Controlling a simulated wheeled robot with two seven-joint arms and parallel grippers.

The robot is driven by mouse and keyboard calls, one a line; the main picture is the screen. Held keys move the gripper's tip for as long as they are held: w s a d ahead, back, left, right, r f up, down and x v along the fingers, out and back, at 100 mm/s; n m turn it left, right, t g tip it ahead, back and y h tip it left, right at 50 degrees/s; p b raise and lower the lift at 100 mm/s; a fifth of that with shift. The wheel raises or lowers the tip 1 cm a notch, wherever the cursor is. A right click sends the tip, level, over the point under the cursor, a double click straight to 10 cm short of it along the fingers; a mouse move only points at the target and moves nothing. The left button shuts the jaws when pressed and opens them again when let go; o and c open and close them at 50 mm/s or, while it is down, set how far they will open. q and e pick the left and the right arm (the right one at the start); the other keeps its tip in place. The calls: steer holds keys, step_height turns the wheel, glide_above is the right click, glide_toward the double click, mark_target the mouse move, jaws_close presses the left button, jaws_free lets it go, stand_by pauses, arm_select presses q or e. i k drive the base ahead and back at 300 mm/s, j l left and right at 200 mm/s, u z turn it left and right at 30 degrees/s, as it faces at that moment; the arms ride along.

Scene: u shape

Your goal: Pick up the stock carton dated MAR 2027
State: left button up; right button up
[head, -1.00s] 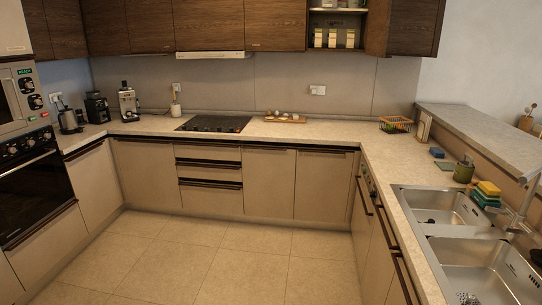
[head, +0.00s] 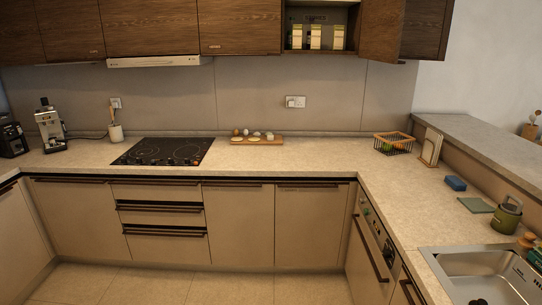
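Three small pale cartons with yellowish lower parts stand side by side in the open upper cabinet (head: 288,30) in the head view: a left carton (head: 298,37), a middle carton (head: 315,37) and a right carton (head: 338,37). They are too small for any date to be read, so I cannot tell which is dated MAR 2027. Neither of my grippers is in view.
The cabinet's wooden door (head: 378,30) stands open on its right. Below are a counter (head: 320,155) with a black hob (head: 163,151), a board with food (head: 256,140), a wire basket (head: 393,143) and a sink (head: 480,270). Clear floor (head: 150,285) lies in front.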

mark_target(338, 42)
steer(key=i+z, duration=0.2)
steer(key=i, duration=0.4)
steer(key=i+z, duration=0.2)
steer(key=i, duration=0.4)
steer(key=i+j+z, duration=0.2)
steer(key=i, duration=0.4)
steer(key=i+j+z, duration=0.2)
steer(key=i+j, duration=0.1)
